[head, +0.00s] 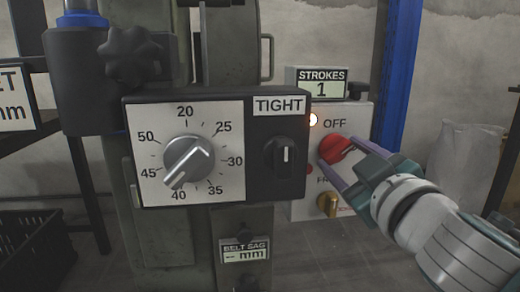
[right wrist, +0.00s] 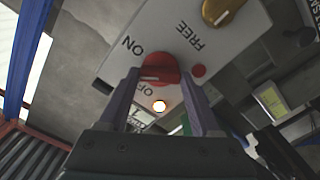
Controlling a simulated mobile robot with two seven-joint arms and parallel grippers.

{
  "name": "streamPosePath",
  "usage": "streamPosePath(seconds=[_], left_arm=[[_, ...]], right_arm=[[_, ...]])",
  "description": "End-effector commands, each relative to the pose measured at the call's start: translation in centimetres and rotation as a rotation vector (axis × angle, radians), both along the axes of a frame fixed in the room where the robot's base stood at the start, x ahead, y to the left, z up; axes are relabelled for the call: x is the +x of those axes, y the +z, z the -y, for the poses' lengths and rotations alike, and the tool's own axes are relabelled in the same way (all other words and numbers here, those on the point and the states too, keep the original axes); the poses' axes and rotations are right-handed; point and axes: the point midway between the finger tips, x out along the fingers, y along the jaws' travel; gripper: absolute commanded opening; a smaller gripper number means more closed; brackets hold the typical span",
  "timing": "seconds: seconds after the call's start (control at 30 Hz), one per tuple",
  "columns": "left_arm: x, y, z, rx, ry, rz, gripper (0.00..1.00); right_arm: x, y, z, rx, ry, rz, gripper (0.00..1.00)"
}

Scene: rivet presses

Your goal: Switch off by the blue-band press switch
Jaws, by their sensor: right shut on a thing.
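The red switch knob (head: 334,149) sits on a light grey switch box (head: 360,118) to the right of the press, below an OFF label and beside a lit lamp (head: 313,120). My right gripper (head: 336,154) comes in from the right and is shut on the red knob, one finger on each side. In the right wrist view the red knob (right wrist: 153,68) shows between the fingers, with ON and OFF labels beside it and the lit lamp (right wrist: 159,106) near it. I cannot tell exactly which label the knob points at. My left gripper is not in view.
A dial panel (head: 215,112) with a grey dial and a black TIGHT selector (head: 285,157) stands left of the switch box. A STROKES display (head: 320,88) reads 1. A brass knob (head: 328,204) is below the red one. A blue band (head: 82,19) tops the black cylinder.

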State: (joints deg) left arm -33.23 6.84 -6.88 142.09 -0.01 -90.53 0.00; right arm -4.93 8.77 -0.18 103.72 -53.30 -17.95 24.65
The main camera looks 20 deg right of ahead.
Motion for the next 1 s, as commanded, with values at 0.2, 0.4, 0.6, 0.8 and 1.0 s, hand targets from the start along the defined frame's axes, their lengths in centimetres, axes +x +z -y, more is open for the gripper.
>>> streamPosePath(seconds=[0.2,0.4,0.6,0.8,1.0], left_arm=[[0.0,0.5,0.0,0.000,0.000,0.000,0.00],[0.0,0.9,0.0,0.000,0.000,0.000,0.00],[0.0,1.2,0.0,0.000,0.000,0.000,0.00],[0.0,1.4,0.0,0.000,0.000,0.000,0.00],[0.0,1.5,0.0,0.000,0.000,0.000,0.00]], right_arm=[[0.0,0.1,0.0,-0.200,0.000,-0.048,0.09],[0.0,0.1,0.0,-0.386,0.001,-0.091,0.09],[0.0,0.1,0.0,-0.567,0.001,-0.135,0.09],[0.0,0.1,0.0,-0.722,0.001,-0.172,0.09],[0.0,0.1,-0.1,-0.834,0.000,-0.198,0.09]])
